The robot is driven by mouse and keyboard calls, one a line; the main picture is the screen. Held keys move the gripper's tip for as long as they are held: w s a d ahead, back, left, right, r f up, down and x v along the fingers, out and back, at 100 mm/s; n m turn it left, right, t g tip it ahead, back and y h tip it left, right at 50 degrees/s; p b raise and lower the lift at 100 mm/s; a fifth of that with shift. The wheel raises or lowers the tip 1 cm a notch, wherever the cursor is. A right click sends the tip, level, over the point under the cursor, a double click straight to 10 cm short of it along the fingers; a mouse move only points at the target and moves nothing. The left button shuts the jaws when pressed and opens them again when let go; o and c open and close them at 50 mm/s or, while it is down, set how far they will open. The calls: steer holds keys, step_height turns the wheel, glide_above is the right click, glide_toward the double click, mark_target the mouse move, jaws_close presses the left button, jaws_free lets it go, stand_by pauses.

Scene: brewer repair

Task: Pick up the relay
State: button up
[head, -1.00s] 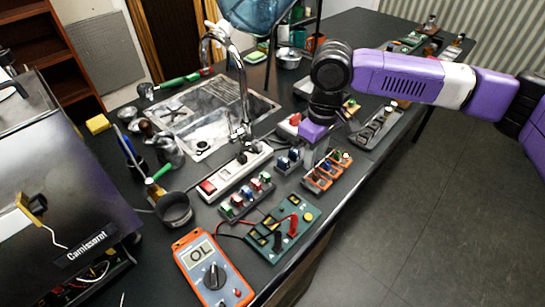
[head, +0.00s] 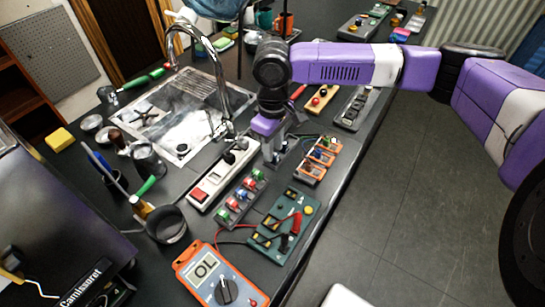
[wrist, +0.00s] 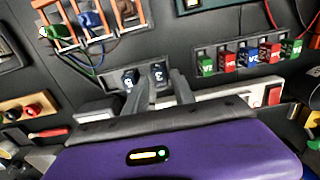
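Two small dark blocks with white marks, which look like the relays, sit side by side in the wrist view: a left one (wrist: 130,78) and a right one (wrist: 158,72). My gripper (wrist: 161,80) has its two fingers apart and points down toward them. The right block appears between the fingertips, the left one just outside the left finger; contact cannot be told. In the head view my gripper (head: 273,158) is low over the bench, between the white power strip and the orange-framed rack, and hides the blocks.
A rack of coloured blocks (head: 241,198) and a white power strip (head: 215,181) lie left of my gripper. An orange-framed rack (head: 318,160) stands to its right. A green board (head: 285,228) and an orange multimeter (head: 220,281) are nearer. A tall faucet (head: 218,85) stands behind left.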

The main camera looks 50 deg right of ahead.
steer(key=shift+f, duration=0.95)
jaws_close()
